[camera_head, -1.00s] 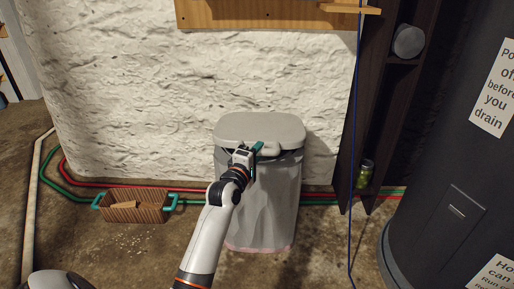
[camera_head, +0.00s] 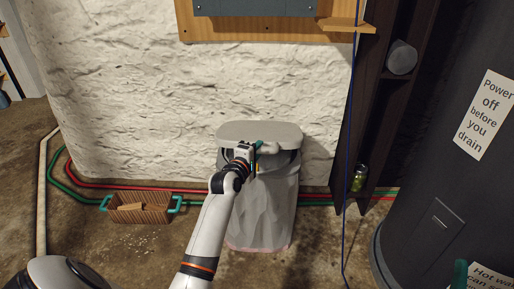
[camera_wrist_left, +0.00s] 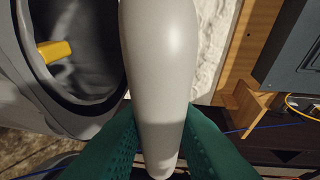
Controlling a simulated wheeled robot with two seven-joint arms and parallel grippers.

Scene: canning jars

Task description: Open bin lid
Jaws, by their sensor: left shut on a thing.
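The grey bin (camera_head: 262,210) stands on the floor against the white wall. Its grey lid (camera_head: 259,131) sits above the rim with a dark gap under it, so it is partly raised. My left gripper (camera_head: 253,149) is at the lid's front edge. In the left wrist view, its green fingers (camera_wrist_left: 158,150) are shut on a long pale grey bar (camera_wrist_left: 160,60), the lid's handle. The bin's dark inside (camera_wrist_left: 85,45) shows at the left, with a yellow thing (camera_wrist_left: 55,51) in it.
A brown basket (camera_head: 143,213) with teal handles stands on the floor left of the bin. Red and green hoses run along the wall. A dark shelf (camera_head: 378,130) with a green jar (camera_head: 358,178) and a large dark tank (camera_head: 450,150) stand at the right.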

